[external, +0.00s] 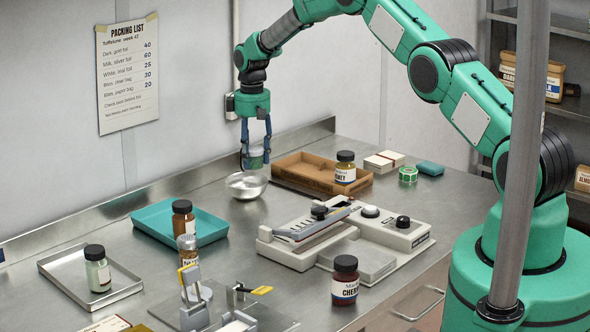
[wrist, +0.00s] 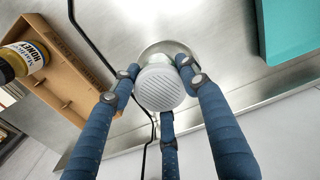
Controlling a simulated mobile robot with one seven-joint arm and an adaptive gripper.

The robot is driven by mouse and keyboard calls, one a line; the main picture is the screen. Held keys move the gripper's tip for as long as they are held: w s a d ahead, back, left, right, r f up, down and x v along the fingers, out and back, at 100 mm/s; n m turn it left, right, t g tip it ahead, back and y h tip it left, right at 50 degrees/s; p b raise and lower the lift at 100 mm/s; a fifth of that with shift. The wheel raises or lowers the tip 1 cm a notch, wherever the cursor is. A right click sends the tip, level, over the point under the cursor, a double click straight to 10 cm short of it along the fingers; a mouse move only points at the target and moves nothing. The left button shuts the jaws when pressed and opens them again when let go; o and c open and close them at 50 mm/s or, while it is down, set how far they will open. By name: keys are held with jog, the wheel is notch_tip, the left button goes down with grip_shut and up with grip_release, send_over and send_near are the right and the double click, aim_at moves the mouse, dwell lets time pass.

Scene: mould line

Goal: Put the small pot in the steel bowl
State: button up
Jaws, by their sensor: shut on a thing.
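My gripper (external: 255,150) has its blue fingers closed around the small pot (external: 257,159). In the wrist view the fingertips (wrist: 160,88) surround the pot's round, pale, ribbed top (wrist: 160,90). The pot looks upright, with most of its side hidden by the fingers. The shiny steel bowl (external: 246,187) stands on the steel bench just below the pot in the external view. In the wrist view the bowl's rim (wrist: 168,46) shows behind the pot, partly covered by it. The pot appears above the bowl's far rim; the exact gap is unclear.
A brown tray (external: 292,178) with a honey jar (external: 345,168) is right of the bowl. A teal tray (external: 210,225) with a brown jar (external: 183,220) lies front left. A sealing machine (external: 318,232) stands in front. The wall is close behind.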

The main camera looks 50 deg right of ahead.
aim_at(254, 169)
jog(key=shift+f, duration=0.1)
jog(key=shift+f+p, duration=0.3)
jog(key=shift+f, duration=1.3)
jog(key=shift+f+b, duration=0.45)
jog(key=shift+f, duration=0.2)
jog(key=o, duration=1.2)
jog(key=shift+o, duration=0.2)
jog(key=shift+r, duration=0.1)
